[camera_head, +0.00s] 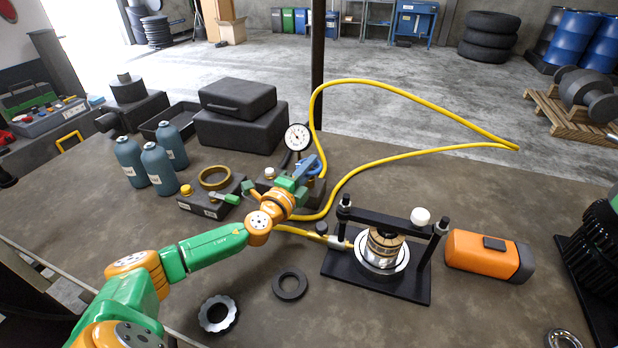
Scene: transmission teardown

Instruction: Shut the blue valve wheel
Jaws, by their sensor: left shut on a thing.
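The blue valve wheel (312,166) stands on a dark pump block with a round white pressure gauge (298,137) beside it. My green and orange left arm reaches in from the lower left. My left gripper (305,173) is at the wheel and shut on it. The gripper covers part of the wheel, so its rim shows only in part. My right gripper is not in view.
A yellow hose (420,92) loops from the pump across the table to a black press frame (375,277). An orange tool (487,256) lies right of it. Several blue-grey bottles (160,168) and black cases (243,128) stand behind left. Two rings (290,284) lie in front.

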